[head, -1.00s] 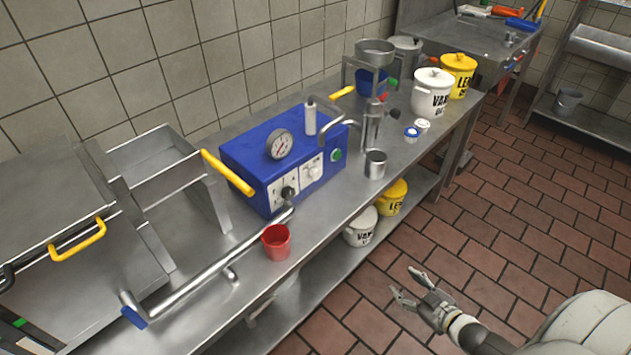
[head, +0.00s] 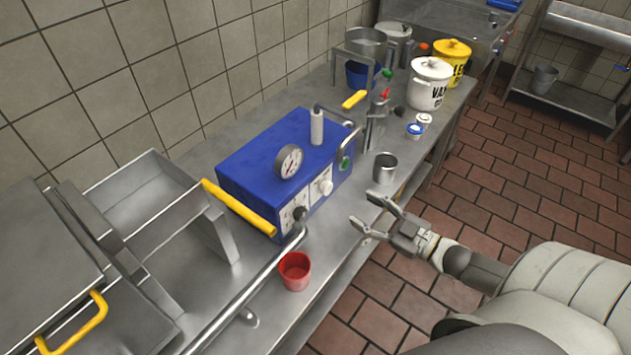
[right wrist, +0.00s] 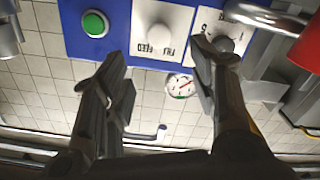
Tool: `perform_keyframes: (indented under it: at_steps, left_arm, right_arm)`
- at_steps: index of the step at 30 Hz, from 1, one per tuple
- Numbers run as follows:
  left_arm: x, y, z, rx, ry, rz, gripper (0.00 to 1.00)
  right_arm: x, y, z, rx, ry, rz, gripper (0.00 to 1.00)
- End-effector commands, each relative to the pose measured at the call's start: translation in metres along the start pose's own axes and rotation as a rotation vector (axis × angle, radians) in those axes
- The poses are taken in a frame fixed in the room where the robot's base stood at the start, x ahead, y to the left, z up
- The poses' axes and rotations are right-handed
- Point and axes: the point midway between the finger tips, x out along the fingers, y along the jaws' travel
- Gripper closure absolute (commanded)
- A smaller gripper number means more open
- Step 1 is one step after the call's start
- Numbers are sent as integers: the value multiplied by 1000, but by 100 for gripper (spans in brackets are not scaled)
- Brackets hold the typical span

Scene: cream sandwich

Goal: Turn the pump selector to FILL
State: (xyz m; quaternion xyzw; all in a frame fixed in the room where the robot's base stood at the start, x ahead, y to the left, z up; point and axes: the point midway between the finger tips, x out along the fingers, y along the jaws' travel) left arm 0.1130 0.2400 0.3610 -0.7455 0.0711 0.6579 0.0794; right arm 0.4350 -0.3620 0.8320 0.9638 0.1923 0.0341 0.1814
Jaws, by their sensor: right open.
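The blue pump box (head: 262,170) stands on the steel counter with its front panel facing me. The pump selector (head: 326,187) is a white knob on a white plate; in the right wrist view the selector (right wrist: 160,36) shows nearly face-on, with small lettering like FEED and FILL beside it. I cannot tell exactly where it points. My right gripper (head: 371,214) is open and empty, in front of the panel and apart from it. In the right wrist view its fingers (right wrist: 160,62) spread either side of the selector plate. My left gripper is not in view.
A dark knob (head: 300,214) and a green button (head: 346,163) flank the selector. A steel cup (head: 384,168) and a red cup (head: 295,271) stand near the counter's front edge. A gauge (head: 289,161) sits on the box. A steel pipe (head: 240,300) runs past it.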

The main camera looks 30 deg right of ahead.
Motion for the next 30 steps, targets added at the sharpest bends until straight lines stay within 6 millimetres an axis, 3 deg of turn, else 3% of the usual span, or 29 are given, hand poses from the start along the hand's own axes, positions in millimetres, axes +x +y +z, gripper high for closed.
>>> perform_keyframes:
  at_steps: [5, 14, 21, 25, 30]
  left_arm:
    - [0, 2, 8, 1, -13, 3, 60]
    - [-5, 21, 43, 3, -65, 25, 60]
    - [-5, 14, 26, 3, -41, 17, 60]
    - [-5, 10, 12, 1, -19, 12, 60]
    - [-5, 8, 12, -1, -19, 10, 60]
  right_arm:
    - [13, 0, 0, 0, 2, 1, 47]
    - [61, 1, -1, -1, 3, 2, 47]
    - [93, 0, 0, 1, 1, 2, 47]
    - [102, 0, 0, 0, -1, 1, 47]
    - [107, 0, 1, 0, -2, 0, 47]
